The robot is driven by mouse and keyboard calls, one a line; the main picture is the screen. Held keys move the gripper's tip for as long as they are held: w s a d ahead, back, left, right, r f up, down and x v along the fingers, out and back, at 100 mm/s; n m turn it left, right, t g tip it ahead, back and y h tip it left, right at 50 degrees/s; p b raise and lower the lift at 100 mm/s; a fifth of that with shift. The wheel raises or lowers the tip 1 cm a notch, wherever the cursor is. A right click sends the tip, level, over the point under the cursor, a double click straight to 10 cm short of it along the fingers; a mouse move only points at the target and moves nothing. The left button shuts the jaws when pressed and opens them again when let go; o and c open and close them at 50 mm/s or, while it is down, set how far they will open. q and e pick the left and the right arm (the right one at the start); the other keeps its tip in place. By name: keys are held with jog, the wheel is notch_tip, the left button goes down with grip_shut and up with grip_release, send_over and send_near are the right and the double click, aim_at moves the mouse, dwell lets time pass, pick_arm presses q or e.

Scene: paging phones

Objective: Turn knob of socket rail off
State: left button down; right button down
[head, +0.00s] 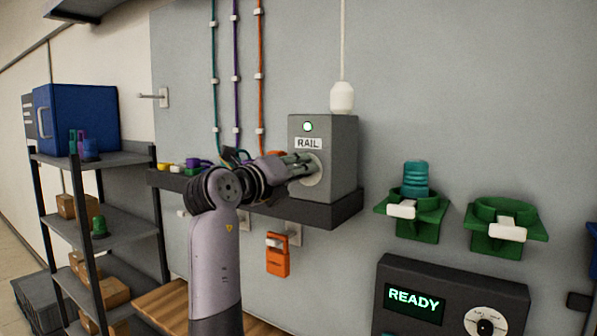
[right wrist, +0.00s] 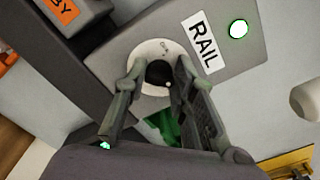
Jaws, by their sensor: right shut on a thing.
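The socket rail is a grey box (head: 340,150) labelled RAIL on a dark wall shelf in the head view. Its round indicator light (head: 308,127) glows pale green; it also glows green in the right wrist view (right wrist: 238,29). My right gripper (head: 308,165) reaches the front of the box. In the right wrist view its fingers (right wrist: 158,88) are shut on the dark knob (right wrist: 159,74), which sits on a pale round dial (right wrist: 150,53). The fingers hide much of the knob and dial. My left gripper is not in view.
A dark shelf (head: 318,214) carries the box. To the right are green holders (head: 506,240), one with a teal item (head: 416,178), and a dark panel (head: 455,277) reading READY. A storage rack (head: 100,158) stands at left.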

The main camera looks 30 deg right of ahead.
jog(key=shift+f+n+b, duration=0.2)
jog(key=shift+n+b, duration=1.45)
jog(key=shift+n, duration=2.8)
jog(key=shift+f+n+b, duration=0.2)
jog(key=shift+n+b, duration=1.45)
jog(key=shift+n, duration=2.8)
jog(key=c, duration=1.3)
grip_release()
jog(key=shift+a+r, duration=0.1)
